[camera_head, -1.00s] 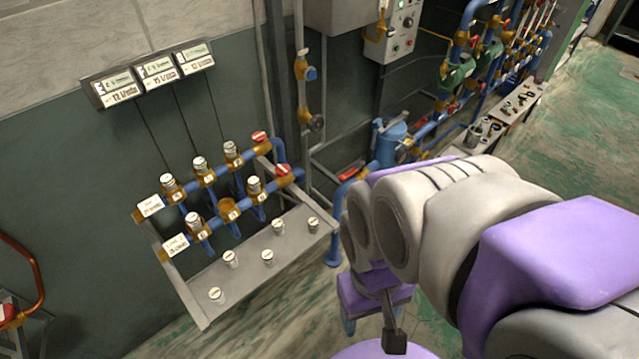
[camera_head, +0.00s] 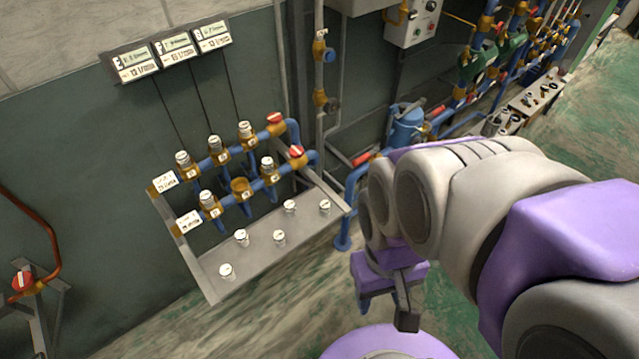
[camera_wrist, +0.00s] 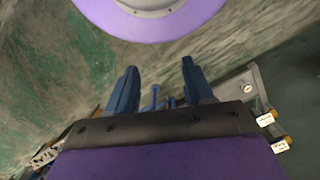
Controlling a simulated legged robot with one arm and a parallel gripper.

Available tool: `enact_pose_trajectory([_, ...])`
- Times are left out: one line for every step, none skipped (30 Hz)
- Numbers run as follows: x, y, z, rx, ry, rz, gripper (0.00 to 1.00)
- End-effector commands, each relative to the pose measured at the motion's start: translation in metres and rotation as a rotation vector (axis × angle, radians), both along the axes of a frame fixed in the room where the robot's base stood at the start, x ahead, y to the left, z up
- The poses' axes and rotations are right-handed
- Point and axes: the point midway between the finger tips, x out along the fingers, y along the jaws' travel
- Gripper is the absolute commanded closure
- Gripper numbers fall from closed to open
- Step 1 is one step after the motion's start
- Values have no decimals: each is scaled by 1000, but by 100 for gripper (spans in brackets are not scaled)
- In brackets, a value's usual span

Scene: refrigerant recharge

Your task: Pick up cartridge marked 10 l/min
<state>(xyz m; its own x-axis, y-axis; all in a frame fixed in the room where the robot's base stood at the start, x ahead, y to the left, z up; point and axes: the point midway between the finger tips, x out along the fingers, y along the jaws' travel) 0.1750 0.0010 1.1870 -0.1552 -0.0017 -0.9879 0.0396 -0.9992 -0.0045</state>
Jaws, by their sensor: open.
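Several white-capped cartridges stand on the grey metal shelf in the head view, among them one at the front left (camera_head: 227,271), one behind it (camera_head: 241,237), one in the middle (camera_head: 279,237) and one at the right end (camera_head: 324,206). Others sit in the blue pipe manifold above, such as one in the upper row (camera_head: 183,158). Their markings are too small to read, so I cannot tell which is 10 l/min. My gripper (camera_wrist: 160,85) is open and empty in the wrist view, apart from the shelf.
The grey shelf (camera_head: 215,285) juts from the wall under two pipe rows with red valve handles (camera_head: 276,118). Three display panels (camera_head: 172,50) hang above. A red curved pipe (camera_head: 48,235) stands at far left. The floor before the shelf is clear.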

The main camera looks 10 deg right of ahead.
Motion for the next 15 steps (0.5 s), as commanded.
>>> enact_pose_trajectory([8, 1, 0, 7, 0, 42, 48])
enact_pose_trajectory([14, 2, 1, 12, -3, 78, 48])
enact_pose_trajectory([25, 3, 1, 21, -10, 135, 48])
enact_pose_trajectory([34, 5, 2, 30, -14, 186, 48])
enact_pose_trajectory([43, 7, 2, 38, -16, 239, 48])
enact_pose_trajectory([57, 8, 1, 50, -19, 318, 48])
enact_pose_trajectory([68, 10, 1, 59, -25, 376, 48])
enact_pose_trajectory([80, 12, 1, 70, -31, 436, 48])
enact_pose_trajectory([94, 15, 0, 83, -39, 512, 48])
enact_pose_trajectory([105, 16, -1, 92, -44, 568, 48])
enact_pose_trajectory([116, 18, -3, 100, -48, 624, 48])
enact_pose_trajectory([131, 20, -4, 113, -61, 696, 48])
enact_pose_trajectory([142, 22, -6, 121, -67, 749, 48])
enact_pose_trajectory([153, 24, -10, 130, -70, 803, 48])
enact_pose_trajectory([167, 26, -12, 139, -80, 871, 48])
